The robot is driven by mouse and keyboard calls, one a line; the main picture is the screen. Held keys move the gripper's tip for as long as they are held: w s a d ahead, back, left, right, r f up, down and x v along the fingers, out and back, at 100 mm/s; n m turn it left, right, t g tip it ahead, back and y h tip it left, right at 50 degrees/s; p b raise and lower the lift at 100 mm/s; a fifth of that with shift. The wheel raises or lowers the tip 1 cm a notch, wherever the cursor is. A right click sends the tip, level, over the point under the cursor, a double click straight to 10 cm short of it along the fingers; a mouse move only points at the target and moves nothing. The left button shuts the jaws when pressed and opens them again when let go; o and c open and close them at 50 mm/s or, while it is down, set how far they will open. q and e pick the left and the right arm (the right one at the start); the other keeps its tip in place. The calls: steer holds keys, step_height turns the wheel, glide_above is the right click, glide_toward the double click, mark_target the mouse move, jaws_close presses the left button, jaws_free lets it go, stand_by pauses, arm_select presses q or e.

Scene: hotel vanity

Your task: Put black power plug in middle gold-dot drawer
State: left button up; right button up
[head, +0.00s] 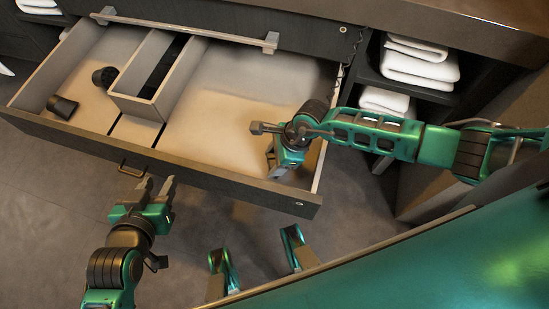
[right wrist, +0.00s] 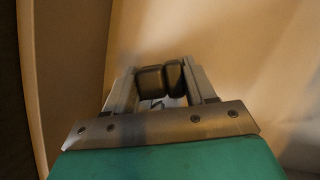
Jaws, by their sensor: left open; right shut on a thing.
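A wooden drawer (head: 160,160) is pulled open, with a pale floor and a grey box divider in it. My right gripper (head: 268,148) is over the drawer's wide right compartment. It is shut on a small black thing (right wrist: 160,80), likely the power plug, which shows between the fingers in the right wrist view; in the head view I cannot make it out. How far it is above the drawer floor I cannot tell. My left gripper (head: 156,184) is open and empty, just in front of the drawer's front panel. A small round dot (head: 299,203) is on the panel's right end.
A black cup-like object (head: 62,107) and a round black object (head: 104,76) lie in the left compartment. The grey box divider (head: 140,105) stands between compartments. The right compartment floor looks clear. Folded white towels (head: 420,65) are on the shelf at right.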

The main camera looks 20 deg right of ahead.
steer(key=shift+f, duration=0.2)
arm_select(q)
steer(key=shift+s+f, duration=0.1)
steer(key=shift+f, duration=0.2)
arm_select(e)
steer(key=o, duration=1.1)
steer(key=shift+r, duration=0.1)
